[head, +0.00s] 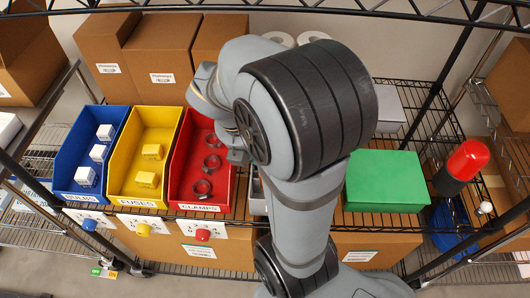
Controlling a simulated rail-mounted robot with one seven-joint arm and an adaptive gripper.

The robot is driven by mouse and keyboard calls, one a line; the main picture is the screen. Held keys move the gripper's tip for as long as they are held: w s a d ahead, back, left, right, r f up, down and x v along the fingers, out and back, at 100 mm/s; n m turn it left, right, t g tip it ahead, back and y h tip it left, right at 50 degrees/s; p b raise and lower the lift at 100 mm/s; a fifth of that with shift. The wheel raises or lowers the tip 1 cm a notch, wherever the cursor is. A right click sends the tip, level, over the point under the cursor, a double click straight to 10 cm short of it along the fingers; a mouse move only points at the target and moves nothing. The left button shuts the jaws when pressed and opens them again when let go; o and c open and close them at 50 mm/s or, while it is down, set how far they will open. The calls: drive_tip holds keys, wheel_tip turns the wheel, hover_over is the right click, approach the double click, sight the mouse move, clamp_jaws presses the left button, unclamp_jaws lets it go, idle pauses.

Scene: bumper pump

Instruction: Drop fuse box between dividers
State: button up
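My arm fills the middle of the head view and reaches over the right side of the red bin. Only a small grey part near my gripper (237,157) shows beside the arm, above the red bin's right edge. Its fingers are hidden, so I cannot see whether it holds anything. A sliver of a grey bin (257,197) shows right of the red bin; its inside is hidden by my arm. I cannot make out any dividers.
The blue bin (66,160) holds several white boxes, and the red bin (181,165) holds several clamps. Right of my arm stand a green box (386,180) and a red-and-black cylinder (462,168). Cardboard boxes (162,50) stand behind. A black rack bar crosses the top.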

drive_tip(key=w+p+v, duration=0.1)
drive_tip(key=p+v, duration=0.2)
drive_tip(key=v, duration=0.4)
drive_tip(key=s+a+b, duration=0.1)
drive_tip(key=s+a, duration=0.6)
drive_tip(key=s, duration=0.2)
drive_tip(key=shift+a+f, duration=0.3)
drive_tip(key=shift+a, duration=0.05)
drive_tip(key=shift+s, duration=0.1)
drive_tip(key=w+d+f, duration=0.1)
drive_tip(key=w+d, duration=0.2)
drive_tip(key=w+d+f+b, duration=0.1)
drive_tip(key=w+d+f, duration=0.1)
drive_tip(key=w+d, duration=0.1)
drive_tip(key=w+d+f, duration=0.1)
drive_tip(key=w+d, duration=0.2)
drive_tip(key=w, duration=0.1)
drive_tip(key=shift+d+f, duration=0.2)
drive_tip(key=shift+f, duration=0.15)
drive_tip(key=shift+f+b, duration=0.3)
drive_tip(key=shift+b, duration=0.05)
drive_tip(key=shift+s+f, duration=0.1)
drive_tip(key=shift+f, duration=0.1)
